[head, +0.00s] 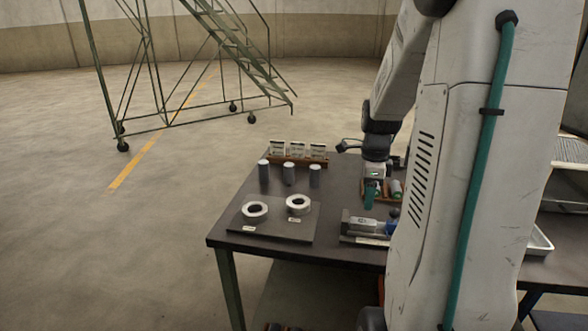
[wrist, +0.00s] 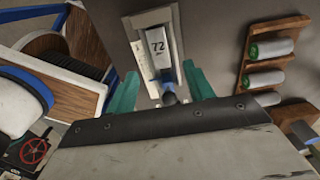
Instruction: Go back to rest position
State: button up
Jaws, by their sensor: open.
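My gripper (head: 371,195) is over the right part of a dark workbench (head: 338,175) in the head view, pointing down. Its two teal fingers show in the wrist view (wrist: 160,82), spread apart with a gap. In the wrist view, a grey and blue device with a white label reading 72 (wrist: 157,47) lies beyond and between the fingertips; I see no finger closed on it. It seems to be the grey and blue device (head: 365,226) on the bench in the head view. My arm and column hide the bench's right side.
Three grey cylinders (head: 289,173) and two metal rings (head: 255,210) on a dark plate stand left on the bench. A card rack (head: 297,152) is at the back. A wooden rack with green-ended cylinders (wrist: 268,52) lies close right. Rolling stairs (head: 190,70) stand on open floor.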

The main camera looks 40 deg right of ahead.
jog(key=shift+s+a+n, duration=0.1)
jog(key=shift+n, duration=0.6)
jog(key=s+a+r+n, duration=0.3)
jog(key=s+a+n, duration=0.1)
jog(key=a+n, duration=0.5)
jog(key=s+a+r+n+t, duration=0.1)
jog(key=s+a+r+n, duration=0.3)
jog(key=a+n, duration=0.4)
jog(key=s+a+r+n, duration=0.4)
jog(key=a+n, duration=0.5)
jog(key=a, duration=0.4)
jog(key=shift+n, duration=0.3)
jog(key=shift+a, duration=0.1)
